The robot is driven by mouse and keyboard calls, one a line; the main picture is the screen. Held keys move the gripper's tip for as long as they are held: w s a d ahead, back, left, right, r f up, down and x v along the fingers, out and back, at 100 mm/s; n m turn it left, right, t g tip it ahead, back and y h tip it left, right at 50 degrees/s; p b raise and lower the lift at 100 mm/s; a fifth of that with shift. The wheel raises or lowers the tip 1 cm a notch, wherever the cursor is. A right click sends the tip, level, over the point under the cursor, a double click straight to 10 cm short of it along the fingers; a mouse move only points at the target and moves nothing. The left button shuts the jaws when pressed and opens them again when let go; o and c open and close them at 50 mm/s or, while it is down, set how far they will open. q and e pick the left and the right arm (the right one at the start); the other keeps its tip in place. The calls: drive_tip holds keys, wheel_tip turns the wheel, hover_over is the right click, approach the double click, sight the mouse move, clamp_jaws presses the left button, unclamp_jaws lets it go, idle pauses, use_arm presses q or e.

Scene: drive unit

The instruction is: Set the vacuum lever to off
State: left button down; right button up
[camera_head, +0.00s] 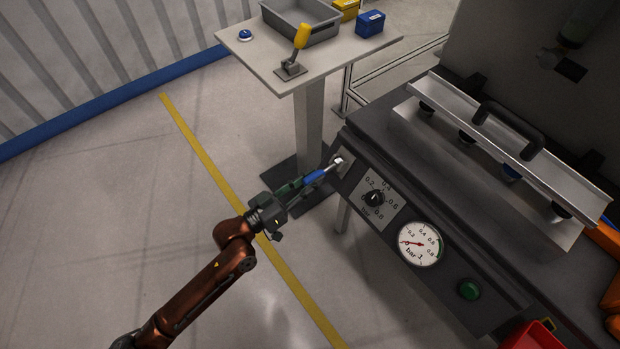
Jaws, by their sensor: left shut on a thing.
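The vacuum lever (316,176) has a blue grip and a metal pivot at the left end of the dark front panel (458,258). It sticks out from the panel toward the lower left. My left gripper (304,182) comes in from the lower left and is shut on the blue grip, its fingers hiding part of it. The lever's off marking cannot be read. My right gripper is not in view; only a bit of my right arm shows at the right edge.
Right of the lever are a black knob (374,198), a pressure gauge (421,244) with its needle pointing left, and a green button (469,290). A side table (268,62) with a yellow-handled clamp (301,40) and grey tray (308,33) stands behind. Floor at left is clear.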

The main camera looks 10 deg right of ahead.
use_arm(q)
drive_tip(key=shift+w+r, duration=0.2)
drive_tip(key=shift+r, duration=0.05)
drive_tip(key=c, duration=2.1)
unclamp_jaws()
drive_tip(key=o, duration=0.3)
drive_tip(key=shift+f, duration=0.15)
drive_tip(key=shift+o, duration=0.9)
drive_tip(key=shift+s+f, duration=0.1)
drive_tip(key=v, duration=1.2)
drive_tip(key=shift+f, duration=0.15)
